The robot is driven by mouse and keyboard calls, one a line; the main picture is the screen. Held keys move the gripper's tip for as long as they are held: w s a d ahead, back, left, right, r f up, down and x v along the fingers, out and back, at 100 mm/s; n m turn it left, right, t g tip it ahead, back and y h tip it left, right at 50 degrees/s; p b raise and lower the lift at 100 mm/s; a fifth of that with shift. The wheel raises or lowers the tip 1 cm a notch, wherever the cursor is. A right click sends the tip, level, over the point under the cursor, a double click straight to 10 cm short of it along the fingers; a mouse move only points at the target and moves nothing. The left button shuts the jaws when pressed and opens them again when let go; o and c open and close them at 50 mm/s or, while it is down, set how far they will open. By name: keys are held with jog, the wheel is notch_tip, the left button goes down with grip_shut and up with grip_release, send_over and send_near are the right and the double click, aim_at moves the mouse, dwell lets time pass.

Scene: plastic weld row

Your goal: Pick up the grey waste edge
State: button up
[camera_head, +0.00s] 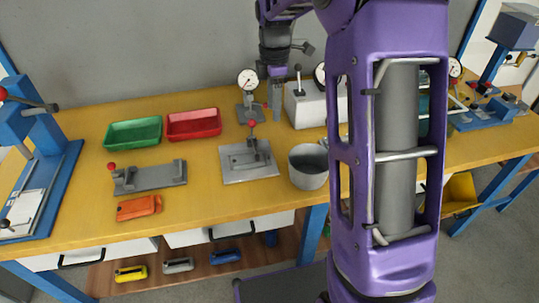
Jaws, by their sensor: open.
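I cannot single out the grey waste edge in the head view; it is too small to tell, or hidden. A grey fixture plate (262,172) with a red-knobbed lever lies mid-bench, and small grey parts on it are not clear. My gripper (275,112) points down above the back of the bench, beside a dial gauge on a stand (248,92). It is open, and I see nothing between its fingers.
A grey bin (308,168) stands right of the plate. Green (133,134) and red (193,124) trays, a grey clamp fixture (150,178) and an orange tool (139,207) lie left. A white box machine (308,105) stands behind. My purple arm hides part of the right bench.

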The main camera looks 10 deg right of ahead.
jog(key=b, duration=0.1)
send_over(268, 156)
jog(key=d, duration=0.2)
jog(key=f, duration=1)
jog(key=shift+w+a+f, duration=0.1)
jog(key=shift+w+a, duration=0.15)
jog(key=shift+w, duration=0.05)
jog(key=shift+w+a+f+b, duration=0.15)
jog(key=shift+f+b, duration=0.1)
jog(key=shift+f, duration=0.6)
jog(key=shift+s+a+f+b, duration=0.1)
jog(key=shift+a+f+b, duration=0.15)
jog(key=shift+f, duration=0.65)
jog(key=shift+w+a+f+b, duration=0.1)
jog(key=shift+f+b, duration=0.15)
jog(key=shift+f, duration=0.6)
grip_shut()
